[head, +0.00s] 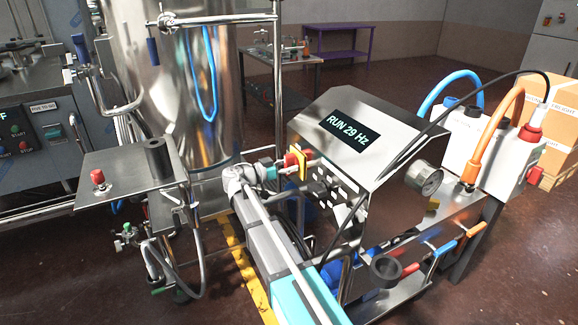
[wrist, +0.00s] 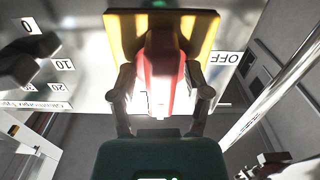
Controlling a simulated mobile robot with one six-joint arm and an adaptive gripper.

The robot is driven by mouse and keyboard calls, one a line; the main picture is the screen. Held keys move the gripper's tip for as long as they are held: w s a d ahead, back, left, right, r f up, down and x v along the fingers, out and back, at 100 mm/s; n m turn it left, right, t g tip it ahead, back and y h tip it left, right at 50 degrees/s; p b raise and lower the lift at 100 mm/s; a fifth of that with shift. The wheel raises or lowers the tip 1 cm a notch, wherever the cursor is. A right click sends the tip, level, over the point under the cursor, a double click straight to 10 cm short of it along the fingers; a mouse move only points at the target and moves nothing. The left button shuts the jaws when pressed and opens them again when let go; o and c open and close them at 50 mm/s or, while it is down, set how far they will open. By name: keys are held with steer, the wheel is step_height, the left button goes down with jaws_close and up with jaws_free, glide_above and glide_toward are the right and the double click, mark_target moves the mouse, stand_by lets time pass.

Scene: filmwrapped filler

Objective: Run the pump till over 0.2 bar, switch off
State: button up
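The pump's control box (head: 345,140) stands on a steel cart; its display (head: 345,132) reads "RUN 29 Hz". A red switch handle on a yellow plate (head: 303,163) is on the box's left side. My gripper (head: 284,168) is at this switch. In the wrist view my gripper's fingers (wrist: 162,80) straddle the red handle (wrist: 164,72) and look closed on its sides. The yellow plate (wrist: 208,30) is behind it, with an "OFF" label (wrist: 226,58) to the right. The round pressure gauge (head: 424,178) is right of the box; its needle is too small to read.
A tall steel tank (head: 170,90) stands behind my arm. A steel stand with a red button (head: 98,177) is at left. In the wrist view, a dark knob (wrist: 28,62) sits by numbered labels.

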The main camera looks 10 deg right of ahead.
steer(key=shift+a, duration=0.1)
stand_by(0.3)
steer(key=v, duration=1.2)
steer(key=shift+s, duration=0.15)
stand_by(0.3)
